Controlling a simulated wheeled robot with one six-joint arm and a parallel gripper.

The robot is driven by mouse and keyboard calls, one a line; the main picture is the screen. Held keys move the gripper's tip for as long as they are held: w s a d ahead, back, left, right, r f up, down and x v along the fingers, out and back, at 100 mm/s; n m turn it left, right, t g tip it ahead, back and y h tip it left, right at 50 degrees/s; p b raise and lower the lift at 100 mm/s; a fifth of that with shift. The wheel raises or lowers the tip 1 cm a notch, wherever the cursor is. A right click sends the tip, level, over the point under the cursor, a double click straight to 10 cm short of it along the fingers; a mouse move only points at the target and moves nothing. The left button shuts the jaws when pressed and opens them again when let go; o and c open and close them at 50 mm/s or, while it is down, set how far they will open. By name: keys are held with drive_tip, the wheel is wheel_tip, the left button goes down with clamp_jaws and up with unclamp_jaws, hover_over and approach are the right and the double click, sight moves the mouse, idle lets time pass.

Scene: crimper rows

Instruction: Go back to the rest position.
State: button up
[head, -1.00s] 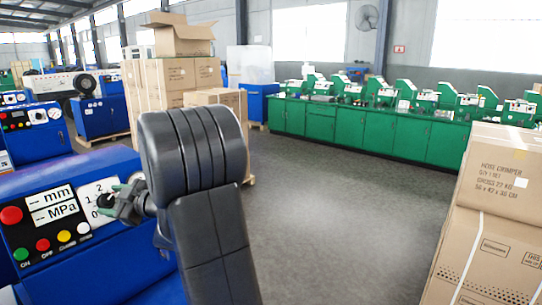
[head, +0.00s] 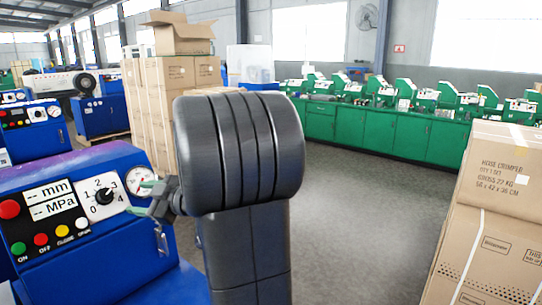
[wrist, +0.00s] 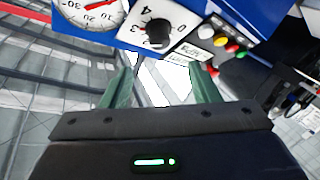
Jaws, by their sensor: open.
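My gripper (wrist: 160,88) is open and empty in the wrist view, its two green fingers apart. In the head view my gripper (head: 150,197) is small and partly hidden behind my dark arm link, in front of the right side of the blue control panel (head: 60,240). The panel carries a black rotary knob (head: 104,196) on a white numbered plate and a round gauge (head: 141,182). In the wrist view the knob (wrist: 158,33) and the gauge (wrist: 92,8) lie beyond the fingers, apart from them.
Cardboard boxes (head: 490,215) stand at the right, and more boxes (head: 165,90) stand behind my arm. Green cabinets with machines (head: 385,133) line the back wall. Other blue machines (head: 100,115) stand at the left. The grey floor (head: 370,200) between is clear.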

sight(108, 195)
drive_tip(key=p+x, duration=0.1)
drive_tip(key=x, duration=1)
drive_tip(key=shift+a+p, duration=0.2)
drive_tip(key=shift+p, duration=0.1)
drive_tip(key=shift+f+m+t+b, duration=0.25)
drive_tip(key=shift+m+t+b, duration=0.05)
drive_tip(key=shift+m+b, duration=0.2)
drive_tip(key=shift+s+d+r+m+t, duration=0.15)
drive_tip(key=shift+m+t, duration=0.35)
drive_tip(key=shift+m, duration=0.3)
drive_tip(key=shift+m+t+b, duration=0.35)
drive_tip(key=shift+m+t, duration=0.25)
drive_tip(key=shift+m, duration=0.2)
drive_tip(key=shift+s+r+m+t+h+p, duration=0.1)
drive_tip(key=shift+m+t+h+p, duration=0.35)
drive_tip(key=shift+m+t, duration=0.85)
drive_tip(key=s+d+b, duration=0.1)
drive_tip(key=s+d, duration=0.2)
drive_tip(key=d, duration=0.2)
drive_tip(key=s+d+m+b, duration=0.1)
drive_tip(key=s+d+b, duration=0.1)
drive_tip(key=s+d, duration=0.2)
drive_tip(key=d, duration=0.2)
drive_tip(key=shift+d, duration=0.3)
drive_tip(key=shift+s, duration=0.1)
